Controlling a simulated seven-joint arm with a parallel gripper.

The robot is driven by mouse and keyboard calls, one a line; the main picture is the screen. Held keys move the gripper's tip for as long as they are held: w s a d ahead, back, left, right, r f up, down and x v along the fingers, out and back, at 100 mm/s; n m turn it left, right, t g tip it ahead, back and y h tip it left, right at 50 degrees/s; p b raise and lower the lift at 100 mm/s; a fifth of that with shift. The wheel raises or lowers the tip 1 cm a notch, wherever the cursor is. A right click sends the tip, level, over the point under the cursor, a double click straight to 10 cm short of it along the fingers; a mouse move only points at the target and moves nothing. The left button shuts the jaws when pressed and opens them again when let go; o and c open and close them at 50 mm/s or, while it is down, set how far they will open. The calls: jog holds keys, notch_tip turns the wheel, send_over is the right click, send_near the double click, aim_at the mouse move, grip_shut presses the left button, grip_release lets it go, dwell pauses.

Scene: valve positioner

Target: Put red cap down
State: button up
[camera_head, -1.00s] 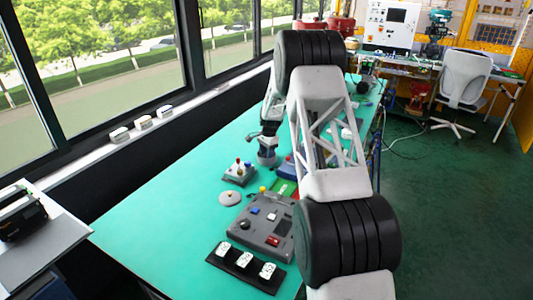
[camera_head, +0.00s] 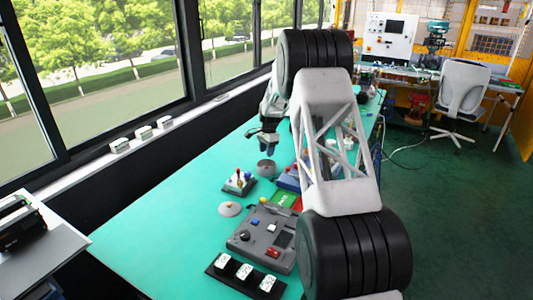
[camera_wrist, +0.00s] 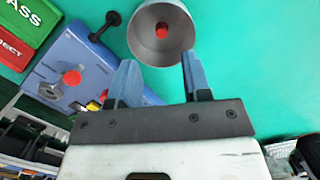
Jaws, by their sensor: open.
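The red cap (camera_wrist: 162,31) lies inside a round grey metal cup (camera_wrist: 146,48) at the top middle of the wrist view. The cup (camera_head: 266,169) stands on the green table in the head view; the cap inside it cannot be seen there. My gripper (camera_wrist: 158,74) is open, with its two blue fingers apart and nothing between them. In the head view my gripper (camera_head: 269,146) hangs just above the cup, clear of it.
A blue box (camera_wrist: 72,70) with a red knob stands left of the cup in the wrist view, near green PASS and red REJECT plates. A grey control panel (camera_head: 262,238) and a small button stand (camera_head: 239,182) are nearer the camera. The table's left part is clear.

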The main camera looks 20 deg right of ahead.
dwell(0.4)
jog(key=s+a+r+n+t, duration=0.1)
jog(key=s+a+r+n, duration=0.3)
jog(key=s+r, duration=1.05)
jog(key=s+a+r+n+t, duration=0.1)
jog(key=s+a+r+n, duration=0.35)
jog(key=s+r, duration=0.95)
jog(key=s+a+f+n, duration=0.1)
jog(key=s+a, duration=0.1)
jog(key=s, duration=1.1)
jog(key=s+a+f+n+h, duration=0.1)
jog(key=s+a+f+n, duration=0.1)
jog(key=s, duration=1.2)
jog(key=s+a+f+n+t, duration=0.1)
jog(key=s+a+f+n, duration=0.1)
jog(key=s, duration=1.2)
jog(key=shift+s, duration=0.25)
